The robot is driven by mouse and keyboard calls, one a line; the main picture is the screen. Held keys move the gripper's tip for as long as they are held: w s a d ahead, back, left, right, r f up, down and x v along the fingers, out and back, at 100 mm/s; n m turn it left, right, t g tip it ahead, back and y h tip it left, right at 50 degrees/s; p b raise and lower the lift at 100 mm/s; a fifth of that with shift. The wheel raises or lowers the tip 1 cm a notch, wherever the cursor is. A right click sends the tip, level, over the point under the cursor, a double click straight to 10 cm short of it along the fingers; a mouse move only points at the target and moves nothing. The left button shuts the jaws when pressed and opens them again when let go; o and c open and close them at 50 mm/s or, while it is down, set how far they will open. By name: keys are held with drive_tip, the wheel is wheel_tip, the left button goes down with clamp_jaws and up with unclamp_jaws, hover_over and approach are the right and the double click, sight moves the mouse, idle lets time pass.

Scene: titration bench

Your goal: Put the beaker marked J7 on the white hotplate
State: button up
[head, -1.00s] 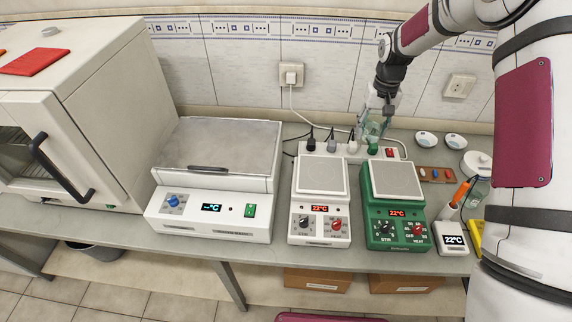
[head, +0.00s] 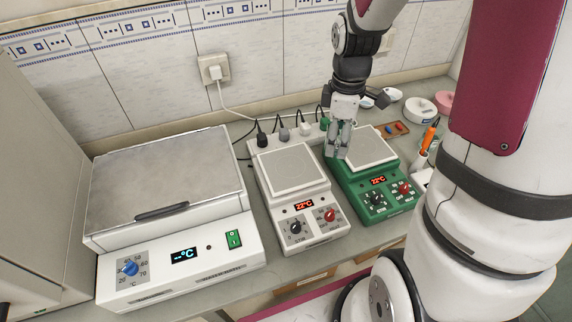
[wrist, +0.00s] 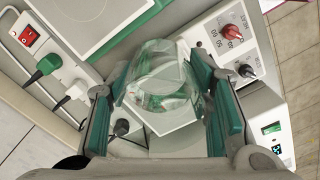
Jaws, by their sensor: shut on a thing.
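My gripper (head: 338,150) is shut on a clear glass beaker (wrist: 162,75), which shows between the green finger pads in the wrist view. No mark is readable on the beaker, and it is hard to make out in the head view. The white hotplate (head: 293,169) stands left of the green hotplate, with a bare top plate. In the head view my gripper appears over the gap between the two hotplates. In the wrist view the white hotplate (wrist: 222,38) lies behind and below the beaker; the gap between them cannot be judged.
The green hotplate (head: 377,183) stands close on the right, its top partly hidden by my gripper. A water bath (head: 170,194) with a lid is on the left. A power strip (head: 284,137) with upright plugs and cables runs behind the hotplates. Dishes stand at the back right.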

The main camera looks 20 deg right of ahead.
drive_tip(key=s+f+n+b, duration=0.2)
drive_tip(key=s+n, duration=0.1)
drive_tip(key=s, duration=0.4)
hover_over(290, 166)
drive_tip(key=shift+s+f+n, duration=0.1)
drive_tip(key=shift+f+n, duration=0.3)
drive_tip(key=shift+f, duration=2.25)
drive_tip(key=shift+f, duration=0.1)
drive_tip(key=o, duration=1.2)
